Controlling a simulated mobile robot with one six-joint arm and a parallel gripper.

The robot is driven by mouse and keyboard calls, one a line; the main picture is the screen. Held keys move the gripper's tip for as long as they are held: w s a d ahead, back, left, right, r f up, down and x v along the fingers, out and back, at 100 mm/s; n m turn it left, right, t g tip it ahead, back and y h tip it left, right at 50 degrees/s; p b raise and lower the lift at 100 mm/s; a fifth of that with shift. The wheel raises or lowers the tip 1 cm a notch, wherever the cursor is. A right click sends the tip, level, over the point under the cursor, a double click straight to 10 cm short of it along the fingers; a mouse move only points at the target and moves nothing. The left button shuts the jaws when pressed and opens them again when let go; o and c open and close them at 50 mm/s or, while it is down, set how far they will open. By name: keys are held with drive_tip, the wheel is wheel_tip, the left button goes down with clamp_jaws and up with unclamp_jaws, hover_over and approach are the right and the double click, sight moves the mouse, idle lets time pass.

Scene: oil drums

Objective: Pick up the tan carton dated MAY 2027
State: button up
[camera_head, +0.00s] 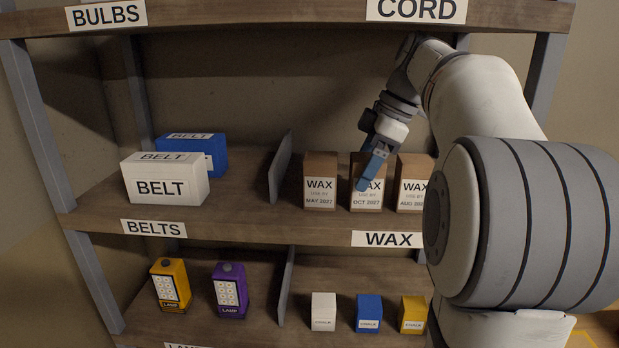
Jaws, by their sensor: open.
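The tan carton dated MAY 2027 (320,182) stands upright on the middle shelf, the leftmost of three WAX cartons, and is fully visible. The carton dated OCT 2027 (366,201) stands just right of it, partly covered by my gripper. A third carton, dated AUG (414,180) with its year cut off by my arm, stands at the right. My gripper (365,184) is open and empty, pointing down in front of the OCT 2027 carton, to the right of the MAY 2027 one. I cannot tell whether it touches the OCT carton.
An upright divider (281,167) stands left of the cartons, with a gap between. Beyond it are a white BELT box (166,187) and a blue BELT box (205,148). The upper shelf (300,17) runs overhead. Lamps and chalk boxes stand on the shelf below.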

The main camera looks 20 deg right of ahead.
sight(325, 155)
drive_tip(key=w+a, duration=0.1)
drive_tip(key=a, duration=0.1)
drive_tip(key=w+a+p, duration=0.1)
drive_tip(key=a, duration=0.4)
drive_tip(key=shift+w+a+f, duration=0.15)
drive_tip(key=shift+w+a, duration=0.25)
drive_tip(key=shift+f+p, duration=0.3)
drive_tip(key=shift+f, duration=0.1)
drive_tip(key=c, duration=1.1)
drive_tip(key=shift+c, duration=0.3)
drive_tip(key=shift+r, duration=0.15)
